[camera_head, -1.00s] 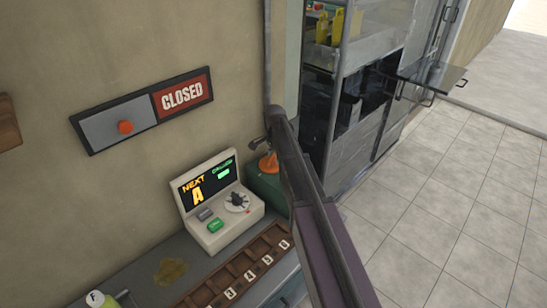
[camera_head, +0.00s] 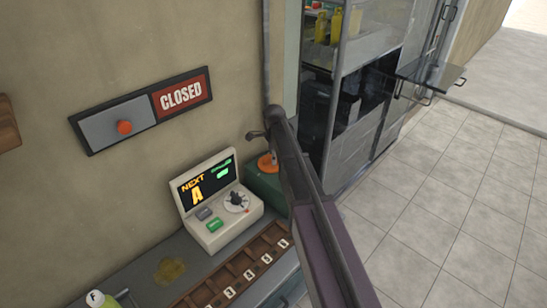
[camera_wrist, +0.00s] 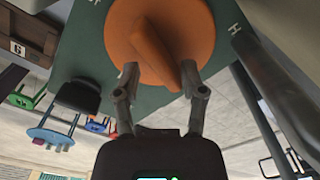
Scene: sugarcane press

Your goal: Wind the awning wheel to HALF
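The awning wheel is an orange disc (camera_wrist: 195,30) with a raised orange bar (camera_wrist: 155,45) across it, on top of a green box (camera_wrist: 75,45). A white letter H is on the box to the right of the disc in the wrist view. In the head view the wheel (camera_head: 266,164) is partly hidden by my arm, on the green box (camera_head: 262,187). My gripper (camera_wrist: 159,68) is open over the disc's near edge. Its fingers are spread either side of the bar, with the right finger close to the bar's near end; contact is unclear.
A screen console (camera_head: 218,200) stands left of the green box, with a compartment tray (camera_head: 262,262) in front. A CLOSED sign (camera_head: 142,110) hangs on the wall. A dark bar (camera_wrist: 275,95) runs close on the wrist view's right. Open tiled floor lies right of my arm.

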